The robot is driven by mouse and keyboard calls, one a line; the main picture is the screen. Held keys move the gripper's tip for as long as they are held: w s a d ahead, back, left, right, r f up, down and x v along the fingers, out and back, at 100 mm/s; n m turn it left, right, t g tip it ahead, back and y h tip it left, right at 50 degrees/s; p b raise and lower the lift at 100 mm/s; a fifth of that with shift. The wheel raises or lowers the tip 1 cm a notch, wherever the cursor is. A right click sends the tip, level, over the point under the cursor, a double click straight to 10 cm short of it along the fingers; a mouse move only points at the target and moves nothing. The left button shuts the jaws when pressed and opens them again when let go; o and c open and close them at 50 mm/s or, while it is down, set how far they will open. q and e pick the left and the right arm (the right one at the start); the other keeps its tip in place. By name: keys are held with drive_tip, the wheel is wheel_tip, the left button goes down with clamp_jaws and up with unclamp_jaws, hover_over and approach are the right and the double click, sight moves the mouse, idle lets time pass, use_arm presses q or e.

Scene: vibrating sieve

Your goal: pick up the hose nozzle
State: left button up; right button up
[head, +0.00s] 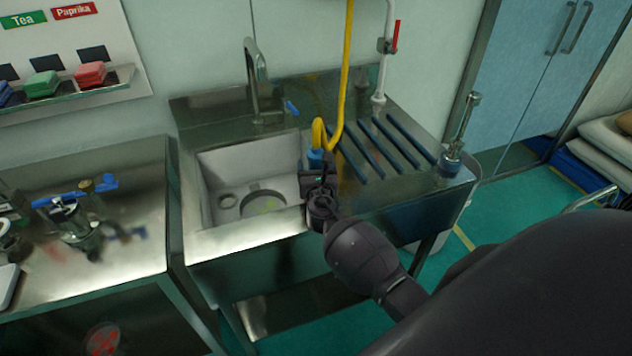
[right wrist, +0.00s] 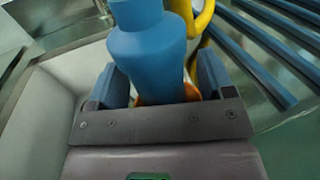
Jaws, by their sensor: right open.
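The hose nozzle (head: 315,159) is blue and sits at the end of a looped yellow hose (head: 347,80), at the right rim of the sink. In the right wrist view the nozzle (right wrist: 147,45) stands large in the upper middle. My right gripper (head: 319,177) is at the nozzle. In the wrist view its two blue-padded fingers (right wrist: 160,80) are open, one on each side of the nozzle. Whether either pad touches it I cannot tell. An orange part shows low behind the nozzle. The gripper's palm hides the nozzle's near end. My left gripper is out of view.
The sink basin (head: 256,211) lies left of the gripper, with a tall faucet (head: 257,80) behind. A drainboard with blue strips (head: 378,146) is on the right, below a red-handled valve (head: 394,38). A steel counter (head: 130,245) with metal fittings stands left.

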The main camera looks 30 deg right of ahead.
sight(316, 145)
drive_tip(key=shift+c, duration=0.2)
drive_tip(key=c, duration=1)
drive_tip(key=shift+o, duration=0.2)
drive_tip(key=shift+w, duration=0.1)
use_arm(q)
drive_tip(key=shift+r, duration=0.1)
use_arm(e)
drive_tip(key=shift+r, duration=0.1)
wheel_tip(316, 145, up, 9)
drive_tip(key=p, duration=0.4)
drive_tip(key=shift+r, duration=0.2)
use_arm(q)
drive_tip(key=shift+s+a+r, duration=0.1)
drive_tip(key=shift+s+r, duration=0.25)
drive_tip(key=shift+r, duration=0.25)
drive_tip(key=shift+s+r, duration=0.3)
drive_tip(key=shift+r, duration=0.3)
use_arm(e)
wheel_tip(316, 145, up, 10)
drive_tip(key=shift+r, duration=0.25)
